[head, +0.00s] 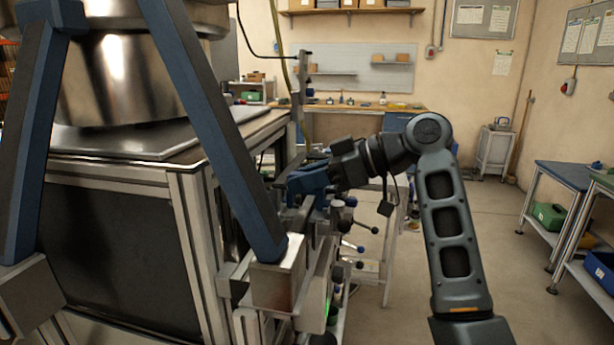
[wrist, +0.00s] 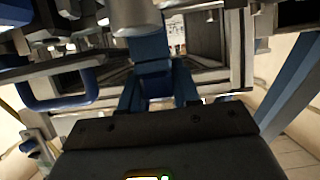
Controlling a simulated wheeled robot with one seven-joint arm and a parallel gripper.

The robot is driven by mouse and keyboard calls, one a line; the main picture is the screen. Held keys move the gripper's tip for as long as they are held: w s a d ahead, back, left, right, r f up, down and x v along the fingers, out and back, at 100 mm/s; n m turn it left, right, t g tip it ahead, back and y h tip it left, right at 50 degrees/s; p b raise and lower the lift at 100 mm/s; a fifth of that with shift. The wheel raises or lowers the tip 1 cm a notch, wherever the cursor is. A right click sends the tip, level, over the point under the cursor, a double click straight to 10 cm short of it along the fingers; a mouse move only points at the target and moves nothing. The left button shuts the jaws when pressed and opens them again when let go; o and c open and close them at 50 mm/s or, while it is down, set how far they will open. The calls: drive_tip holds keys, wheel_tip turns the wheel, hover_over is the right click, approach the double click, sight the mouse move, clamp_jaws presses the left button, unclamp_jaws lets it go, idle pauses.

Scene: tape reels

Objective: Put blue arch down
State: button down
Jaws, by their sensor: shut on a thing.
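My gripper (head: 306,181) is at the end of my dark arm, beside the right side of the metal-framed machine. It is shut on a blue piece, which I take to be the blue arch (wrist: 152,78). In the wrist view the piece shows between the jaws, straight ahead of the dark gripper housing. In the head view it is small and mixes with the blue of the jaws, so its full shape is hidden. I cannot tell whether it touches the machine.
Large blue and grey beams (head: 215,130) slant down in front of the machine (head: 182,170). Black-knobbed levers (head: 358,248) stick out just below my gripper. A rounded blue loop (wrist: 62,103) is at the wrist view's left. Open floor (head: 495,250) lies right of my arm, before the blue-topped benches (head: 580,176).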

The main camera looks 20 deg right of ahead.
drive_tip(key=shift+f+b, duration=0.3)
drive_tip(key=shift+f, duration=0.1)
drive_tip(key=shift+f, duration=0.1)
drive_tip(key=shift+f, duration=0.15)
drive_tip(key=c, duration=0.8)
unclamp_jaws()
drive_tip(key=shift+s+f, duration=0.1)
drive_tip(key=shift+f, duration=0.05)
drive_tip(key=r+b+v, duration=0.1)
drive_tip(key=v, duration=1.1)
drive_tip(key=shift+r+b, duration=0.35)
drive_tip(key=shift+b, duration=0.05)
